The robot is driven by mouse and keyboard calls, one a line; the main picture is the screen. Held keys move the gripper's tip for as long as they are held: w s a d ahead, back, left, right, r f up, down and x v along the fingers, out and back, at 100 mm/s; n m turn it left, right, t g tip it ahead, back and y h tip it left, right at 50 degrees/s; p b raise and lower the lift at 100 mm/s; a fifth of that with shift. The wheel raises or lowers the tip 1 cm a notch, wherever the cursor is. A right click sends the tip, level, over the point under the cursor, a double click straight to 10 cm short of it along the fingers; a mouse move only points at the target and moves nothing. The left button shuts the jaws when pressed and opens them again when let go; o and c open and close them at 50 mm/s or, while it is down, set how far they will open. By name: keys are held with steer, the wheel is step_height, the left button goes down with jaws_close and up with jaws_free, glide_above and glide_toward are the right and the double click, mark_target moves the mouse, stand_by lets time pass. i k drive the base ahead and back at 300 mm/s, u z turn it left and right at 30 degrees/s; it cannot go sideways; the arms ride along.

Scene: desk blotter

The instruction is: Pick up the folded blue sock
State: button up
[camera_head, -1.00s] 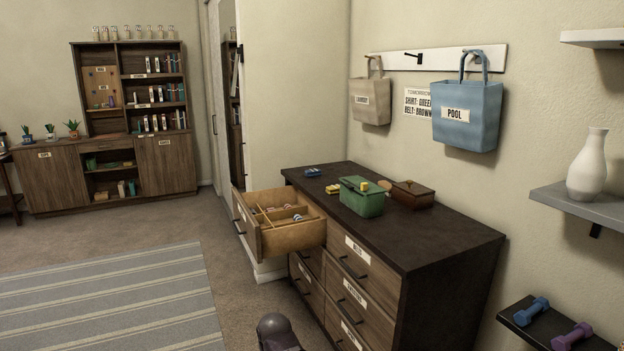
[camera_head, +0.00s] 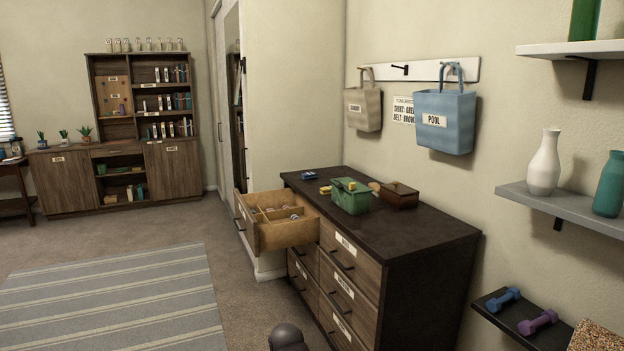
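A small dark blue item (camera_head: 308,176) lies on the far left corner of the dresser top (camera_head: 425,231); it may be the folded blue sock, but it is too small to be sure. The open top drawer (camera_head: 286,235) has wooden dividers and a few small items inside, some pale or bluish, too small to make out. A dark rounded part of my own arm shows at the bottom edge. My gripper's fingers are not in view.
A green container (camera_head: 350,198), a yellow item (camera_head: 325,190) and a brown box (camera_head: 400,195) stand on the dresser. The drawer juts out over the floor. Wall shelves (camera_head: 575,207) are at right. The striped rug (camera_head: 110,295) and floor at left are clear.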

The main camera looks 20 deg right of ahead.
mark_target(307, 176)
steer(key=u, duration=0.5)
steer(key=i, duration=0.9)
steer(key=u, duration=0.5)
steer(key=i, duration=1.75)
steer(key=z, duration=0.65)
steer(key=i, duration=0.55)
steer(key=z, duration=0.75)
steer(key=i, duration=0.45)
steer(key=z, duration=0.25)
